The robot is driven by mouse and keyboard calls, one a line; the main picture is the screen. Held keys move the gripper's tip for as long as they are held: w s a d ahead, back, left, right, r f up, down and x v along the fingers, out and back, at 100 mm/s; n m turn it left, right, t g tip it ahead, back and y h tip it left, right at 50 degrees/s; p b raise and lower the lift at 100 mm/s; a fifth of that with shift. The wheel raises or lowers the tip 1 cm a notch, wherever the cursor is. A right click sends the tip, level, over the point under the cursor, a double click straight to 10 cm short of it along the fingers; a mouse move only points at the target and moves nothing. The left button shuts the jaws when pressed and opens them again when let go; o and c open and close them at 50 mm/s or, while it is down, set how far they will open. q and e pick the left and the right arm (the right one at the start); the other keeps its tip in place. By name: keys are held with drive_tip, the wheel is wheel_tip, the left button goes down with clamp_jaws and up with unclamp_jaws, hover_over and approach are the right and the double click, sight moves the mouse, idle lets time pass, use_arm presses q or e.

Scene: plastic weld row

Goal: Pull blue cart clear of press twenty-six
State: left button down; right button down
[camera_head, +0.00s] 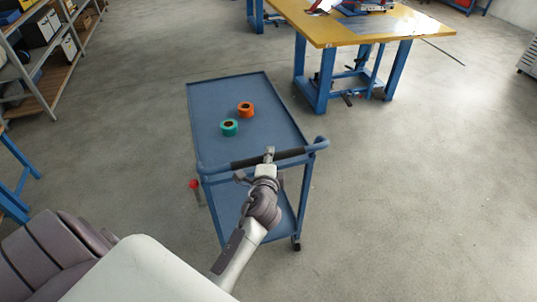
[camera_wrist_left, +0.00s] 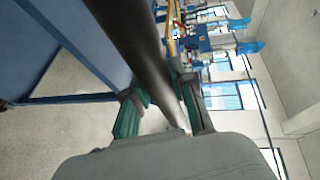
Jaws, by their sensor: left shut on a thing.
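The blue cart (camera_head: 215,105) stands on the floor in the middle of the head view, its handle toward me. A teal roll (camera_head: 229,127) and an orange roll (camera_head: 246,109) lie on its top tray. My left gripper (camera_head: 268,156) is shut on the dark grip of the cart's handle (camera_head: 245,161). In the left wrist view, the dark bar (camera_wrist_left: 140,45) runs between the green-padded fingers of my left gripper (camera_wrist_left: 165,105). No press number is readable. My right gripper is not in view.
A yellow-topped bench (camera_head: 350,28) with blue legs and equipment stands beyond the cart to the right, with floor between them. Shelving (camera_head: 45,70) stands at the left, and a blue frame (camera_head: 15,185) below it. Floor at the right is clear.

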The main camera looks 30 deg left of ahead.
use_arm(q)
drive_tip(key=shift+s+d, duration=0.1)
idle(0.3)
drive_tip(key=c, duration=0.9)
unclamp_jaws()
drive_tip(key=shift+c, duration=0.2)
drive_tip(key=shift+s, duration=0.1)
drive_tip(key=v, duration=0.7)
drive_tip(key=shift+s+d, duration=0.15)
